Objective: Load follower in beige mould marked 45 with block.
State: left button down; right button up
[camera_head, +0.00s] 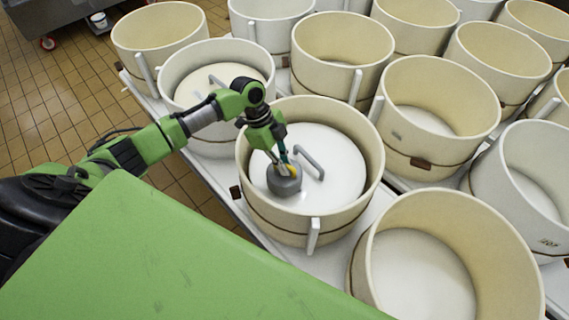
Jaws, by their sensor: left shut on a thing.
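A beige mould (275,225) stands near the middle of the view, with a brown band around it. No number can be read on its visible side. Inside it lies a white round follower (335,185) with a grey bar handle (309,160). A dark grey block (284,182) is at the left part of the follower, beside the handle. My left gripper (287,168) reaches down into the mould from the left and is shut on the top of the block. Whether the block rests on the follower or hangs just above it, I cannot tell. My right gripper is not in view.
Several beige and white moulds stand close around on a pale table (225,185). A white mould (216,134) behind also holds a follower with a handle. Another beige mould (510,255) is at the front right. Tiled floor (60,110) shows at the left.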

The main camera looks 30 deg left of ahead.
pick_arm(q)
jog(key=shift+w+f+b, duration=0.15)
jog(key=shift+f+b, duration=0.25)
jog(key=shift+f, duration=0.15)
dwell(0.7)
jog(key=c, duration=2.1)
grip_release()
jog(key=shift+s+f, duration=0.25)
jog(key=shift+s, duration=0.05)
notch_tip(320, 180, up, 7)
jog(key=p, duration=0.6)
jog(key=shift+w+r, duration=0.1)
jog(key=shift+r, duration=0.1)
jog(key=shift+f, duration=0.1)
